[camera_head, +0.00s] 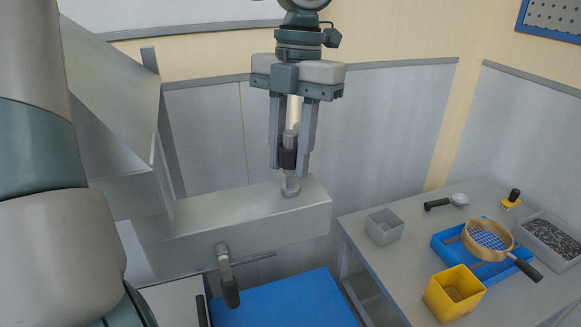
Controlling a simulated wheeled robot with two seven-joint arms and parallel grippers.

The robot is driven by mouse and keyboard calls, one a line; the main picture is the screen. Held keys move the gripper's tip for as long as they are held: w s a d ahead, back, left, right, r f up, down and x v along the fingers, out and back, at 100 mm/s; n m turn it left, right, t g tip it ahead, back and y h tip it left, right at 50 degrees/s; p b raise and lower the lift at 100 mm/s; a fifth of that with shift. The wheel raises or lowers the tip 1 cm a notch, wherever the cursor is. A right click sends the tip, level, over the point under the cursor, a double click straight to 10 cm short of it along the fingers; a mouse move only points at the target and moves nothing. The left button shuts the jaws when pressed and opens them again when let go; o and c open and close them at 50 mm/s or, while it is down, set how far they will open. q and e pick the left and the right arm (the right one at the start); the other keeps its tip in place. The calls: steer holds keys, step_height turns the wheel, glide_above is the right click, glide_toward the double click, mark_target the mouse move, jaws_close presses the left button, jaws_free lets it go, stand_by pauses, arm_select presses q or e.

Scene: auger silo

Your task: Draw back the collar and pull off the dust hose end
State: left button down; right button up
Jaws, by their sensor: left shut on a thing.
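My left gripper (290,165) points down from the top centre, above the metal housing. Its two fingers are shut on the black collar (288,158) of the dust hose end, one on each side. A grey sleeve (291,138) and a pale length, likely hose (294,108), rise between the fingers above the collar. Below the collar, a short metal stub (290,186) stands upright on top of the housing (255,212). The hose end looks upright and in line with the stub. I cannot tell whether the collar is drawn back. My right gripper is not in view.
A handle with a dark grip (230,290) hangs at the housing's front, above a blue surface (285,302). The right-hand table holds a grey bin (384,227), yellow bin (454,294), sieve (487,239) on a blue tray, and a tray of dark bits (552,238).

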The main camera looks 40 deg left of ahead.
mark_target(290, 132)
arm_select(q)
steer(key=shift+r+p, duration=1.1)
steer(key=shift+r, duration=1)
